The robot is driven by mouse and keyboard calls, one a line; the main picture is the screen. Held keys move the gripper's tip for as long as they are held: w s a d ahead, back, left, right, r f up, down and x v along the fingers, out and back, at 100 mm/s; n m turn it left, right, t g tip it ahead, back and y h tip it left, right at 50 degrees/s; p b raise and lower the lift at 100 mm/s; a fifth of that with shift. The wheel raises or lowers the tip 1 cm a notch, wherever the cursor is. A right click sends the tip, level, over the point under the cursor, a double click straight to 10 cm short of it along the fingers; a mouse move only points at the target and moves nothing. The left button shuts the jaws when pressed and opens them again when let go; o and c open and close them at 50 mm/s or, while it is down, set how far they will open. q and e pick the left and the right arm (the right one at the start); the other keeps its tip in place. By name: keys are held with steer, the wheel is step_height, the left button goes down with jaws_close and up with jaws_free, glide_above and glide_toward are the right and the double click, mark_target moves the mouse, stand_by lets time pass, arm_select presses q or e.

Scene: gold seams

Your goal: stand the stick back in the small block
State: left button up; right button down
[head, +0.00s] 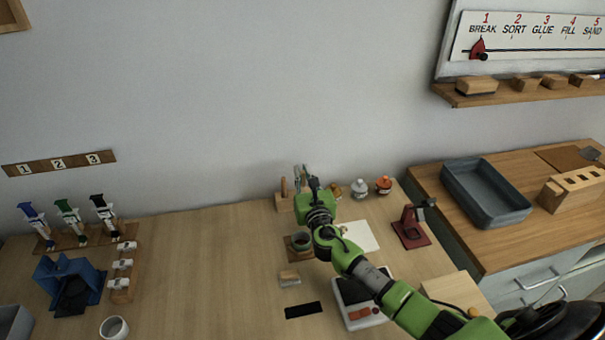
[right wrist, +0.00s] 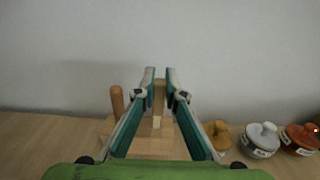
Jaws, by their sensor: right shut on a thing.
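My right gripper (head: 305,172) is at the back of the workbench, above and beside the small wooden block (head: 283,204). A round wooden peg (right wrist: 117,100) stands at the left of the block. My left gripper is not in view.
Lidded pots, one white (head: 360,188) and one orange (head: 384,186), stand right of the gripper. A dark red stand (head: 411,228) is at the right. The bench's middle left is clear.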

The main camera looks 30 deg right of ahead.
stand_by(0.3)
steer(key=c, duration=2)
jaws_free()
steer(key=shift+p+v, duration=0.85)
steer(key=shift+v, duration=1.55)
steer(key=shift+s, duration=0.1)
steer(key=v, duration=1.2)
